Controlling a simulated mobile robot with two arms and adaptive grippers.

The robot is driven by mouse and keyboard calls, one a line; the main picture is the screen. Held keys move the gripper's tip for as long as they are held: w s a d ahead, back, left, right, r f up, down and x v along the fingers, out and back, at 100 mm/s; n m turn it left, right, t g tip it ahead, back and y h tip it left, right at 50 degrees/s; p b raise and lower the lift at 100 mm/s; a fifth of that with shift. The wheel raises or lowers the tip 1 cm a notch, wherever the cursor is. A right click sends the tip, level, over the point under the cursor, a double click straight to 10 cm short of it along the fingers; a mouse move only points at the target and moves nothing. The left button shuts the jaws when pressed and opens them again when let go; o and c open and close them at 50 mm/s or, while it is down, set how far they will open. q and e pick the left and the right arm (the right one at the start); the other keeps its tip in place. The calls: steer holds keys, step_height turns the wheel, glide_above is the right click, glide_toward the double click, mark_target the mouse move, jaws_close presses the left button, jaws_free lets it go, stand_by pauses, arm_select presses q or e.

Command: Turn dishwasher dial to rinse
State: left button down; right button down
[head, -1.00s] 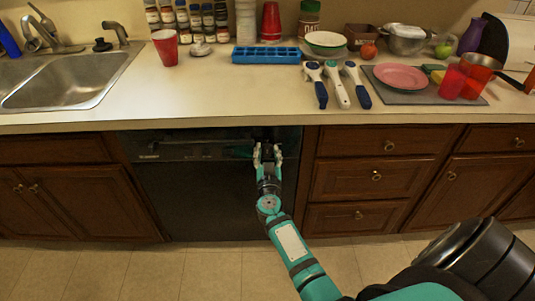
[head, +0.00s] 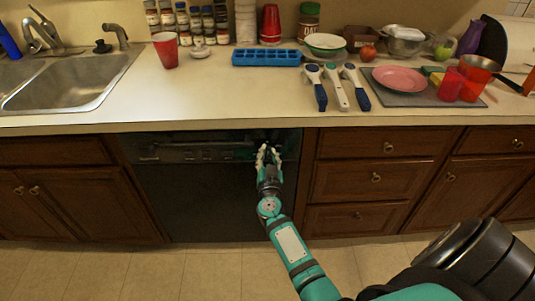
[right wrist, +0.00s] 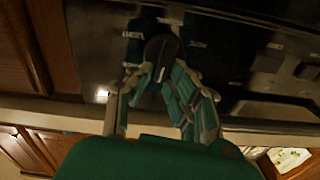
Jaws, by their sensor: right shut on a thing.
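The black dishwasher (head: 205,195) is set under the counter, with its control panel along the top. The dark round dial (right wrist: 161,50) shows in the right wrist view, with small labels around it that are too blurred to read. My right gripper (head: 266,151) is at the right end of the panel, and in the right wrist view its fingers (right wrist: 160,88) are shut on the dial from both sides. The dial is largely hidden behind the gripper in the head view. My left gripper is not in view.
Wooden drawers (head: 372,181) stand right of the dishwasher and cabinet doors (head: 60,205) left of it. The counter (head: 190,98) overhangs above, holding a blue ice tray (head: 266,57), a red cup (head: 166,50) and a pink plate (head: 400,78). The floor in front is clear.

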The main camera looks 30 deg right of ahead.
steer(key=shift+m, duration=0.9)
steer(key=m, duration=0.5)
steer(key=d+f+m, duration=0.1)
steer(key=m, duration=0.2)
steer(key=shift+s, duration=0.35)
steer(key=shift+m, duration=0.3)
steer(key=c, duration=1.3)
jaws_free()
steer(key=shift+r, duration=0.1)
